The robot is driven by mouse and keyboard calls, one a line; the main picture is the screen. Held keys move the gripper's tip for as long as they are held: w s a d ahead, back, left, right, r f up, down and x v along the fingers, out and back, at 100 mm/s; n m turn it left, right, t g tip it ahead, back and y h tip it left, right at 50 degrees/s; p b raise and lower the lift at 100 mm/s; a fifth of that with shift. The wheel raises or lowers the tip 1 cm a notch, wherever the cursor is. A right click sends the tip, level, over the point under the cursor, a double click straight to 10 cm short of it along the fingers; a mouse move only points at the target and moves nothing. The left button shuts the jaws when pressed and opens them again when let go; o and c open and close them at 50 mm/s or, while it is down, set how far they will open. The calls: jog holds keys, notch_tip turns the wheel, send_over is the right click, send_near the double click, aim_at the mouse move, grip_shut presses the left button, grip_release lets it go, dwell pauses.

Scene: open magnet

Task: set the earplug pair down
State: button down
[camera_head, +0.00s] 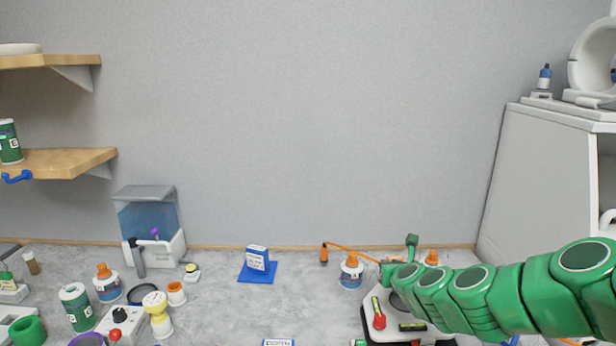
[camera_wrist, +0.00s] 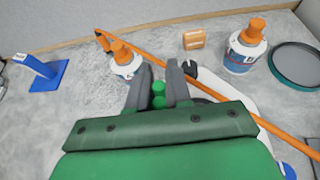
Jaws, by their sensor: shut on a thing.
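The earplug pair (camera_head: 352,249) shows as an orange cord with an orange plug hanging at its left end. In the wrist view the cord (camera_wrist: 258,122) runs slantwise past my fingertips, with a plug (camera_wrist: 102,41) at its far left end. My gripper (camera_head: 386,268) is shut on the earplug pair near the cord, above the counter at the right. The fingers (camera_wrist: 160,75) also show in the wrist view, with small green rounded parts between them that I cannot identify. The other end of the pair is not clearly seen.
A bottle with an orange cap (camera_head: 351,273) stands close to the cord. A white and black device (camera_head: 375,300) lies beneath my arm. A blue stand (camera_head: 258,275) is left of centre. Several jars and bottles crowd the left.

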jog(key=shift+s+d, duration=0.15)
jog(key=shift+s, duration=0.05)
notch_tip(320, 180, up, 9)
jog(key=shift+f, duration=0.15)
jog(key=w+a+n+g+y, duration=0.3)
jog(key=w+n+y, duration=0.4)
jog(key=n+y, duration=0.1)
jog(key=shift+w+n+g+y, duration=0.25)
jog(key=shift+n+g+y, duration=0.15)
jog(key=shift+y, duration=0.3)
dwell(1.1)
